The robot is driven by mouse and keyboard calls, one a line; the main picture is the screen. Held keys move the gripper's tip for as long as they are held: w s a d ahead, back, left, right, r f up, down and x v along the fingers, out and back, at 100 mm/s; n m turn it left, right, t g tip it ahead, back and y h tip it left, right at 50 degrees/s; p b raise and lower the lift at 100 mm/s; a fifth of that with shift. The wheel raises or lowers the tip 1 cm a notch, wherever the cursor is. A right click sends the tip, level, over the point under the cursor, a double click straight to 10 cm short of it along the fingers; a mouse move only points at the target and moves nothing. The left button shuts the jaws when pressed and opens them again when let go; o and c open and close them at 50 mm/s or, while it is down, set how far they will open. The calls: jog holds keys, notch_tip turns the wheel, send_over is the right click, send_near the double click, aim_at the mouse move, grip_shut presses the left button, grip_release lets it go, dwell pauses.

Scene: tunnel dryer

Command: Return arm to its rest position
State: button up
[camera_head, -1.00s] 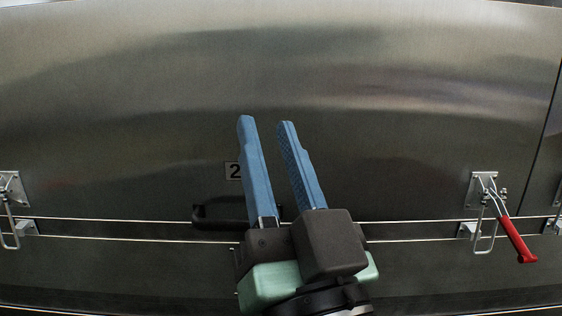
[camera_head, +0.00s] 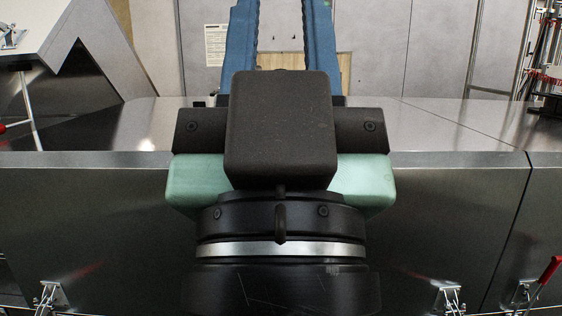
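My gripper (camera_head: 281,20) fills the middle of the head view, close to the camera. Its two blue fingers point up and stand apart, with a clear gap between them, and their tips are cut off by the top edge. Nothing shows between the fingers. The gripper's dark body and pale green sides hide part of the steel dryer panel (camera_head: 450,215) behind it.
The dryer's flat steel top (camera_head: 450,125) spans the view. Metal latches (camera_head: 50,297) show at the lower left and lower right (camera_head: 449,298), one with a red handle (camera_head: 550,269). An angled steel hood (camera_head: 75,80) rises at left. Grey walls stand behind.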

notch_tip(320, 180, up, 19)
jog(key=p, duration=1.7)
jog(key=shift+r, duration=0.1)
